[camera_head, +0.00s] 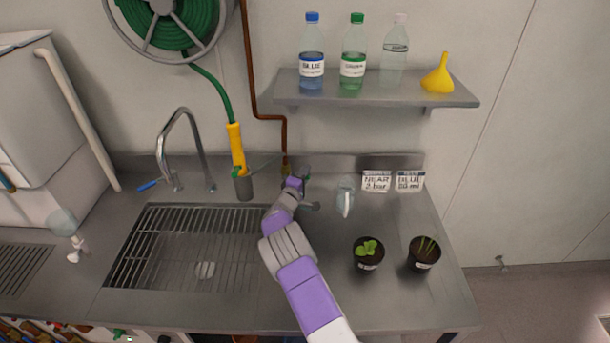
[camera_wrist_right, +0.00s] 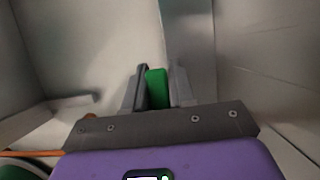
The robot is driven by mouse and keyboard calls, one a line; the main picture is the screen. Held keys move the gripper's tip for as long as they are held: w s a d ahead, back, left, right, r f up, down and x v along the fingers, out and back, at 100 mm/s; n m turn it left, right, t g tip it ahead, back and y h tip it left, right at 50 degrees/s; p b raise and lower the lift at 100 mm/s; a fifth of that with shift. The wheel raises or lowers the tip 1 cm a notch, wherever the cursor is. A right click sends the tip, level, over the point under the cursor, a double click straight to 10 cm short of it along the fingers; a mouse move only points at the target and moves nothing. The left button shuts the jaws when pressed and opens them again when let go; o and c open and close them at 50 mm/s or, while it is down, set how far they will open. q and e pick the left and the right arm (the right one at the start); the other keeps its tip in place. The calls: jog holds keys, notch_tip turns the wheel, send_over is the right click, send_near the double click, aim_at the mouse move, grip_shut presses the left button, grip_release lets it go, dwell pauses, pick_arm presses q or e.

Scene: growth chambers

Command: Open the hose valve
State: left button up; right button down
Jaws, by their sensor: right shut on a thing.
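My right arm comes in from the bottom of the head view and reaches the back of the counter, where the copper pipe (camera_head: 250,60) comes down the wall. My right gripper (camera_head: 303,174) is beside the pipe's lower end. In the right wrist view, the gripper (camera_wrist_right: 157,84) is shut on a green piece (camera_wrist_right: 157,88), seemingly the valve handle. The valve body is mostly hidden behind the gripper in the head view, so I cannot tell its angle. The green hose (camera_head: 213,84) runs from the reel (camera_head: 168,25) to a yellow nozzle (camera_head: 237,150) standing in a grey holder (camera_head: 243,187).
The sink (camera_head: 140,285) with its grid and tap (camera_head: 183,125) lies left of my arm. The shelf (camera_head: 375,92) with bottles and a yellow funnel (camera_head: 438,78) hangs above.

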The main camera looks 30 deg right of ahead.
jog(key=shift+w+a+r+n+t+h+b, duration=0.15)
jog(key=shift+r+n+t+b, duration=0.45)
jog(key=shift+n, duration=0.65)
jog(key=shift+w+a+r+n+t+h+b, duration=0.1)
jog(key=shift+a+r+n+t+h+b, duration=0.15)
jog(key=shift+r+n+b, duration=0.65)
jog(key=shift+w+a+r+n+t+h+b, duration=0.15)
jog(key=shift+r+n+t+b, duration=0.3)
jog(key=shift+n+b, duration=0.75)
jog(key=shift+n+p, duration=0.35)
jog(key=shift+n, duration=0.1)
jog(key=c, duration=1)
grip_release()
jog(key=shift+s, duration=0.1)
jog(key=shift+p+v, duration=0.35)
jog(key=shift+v, duration=3.4)
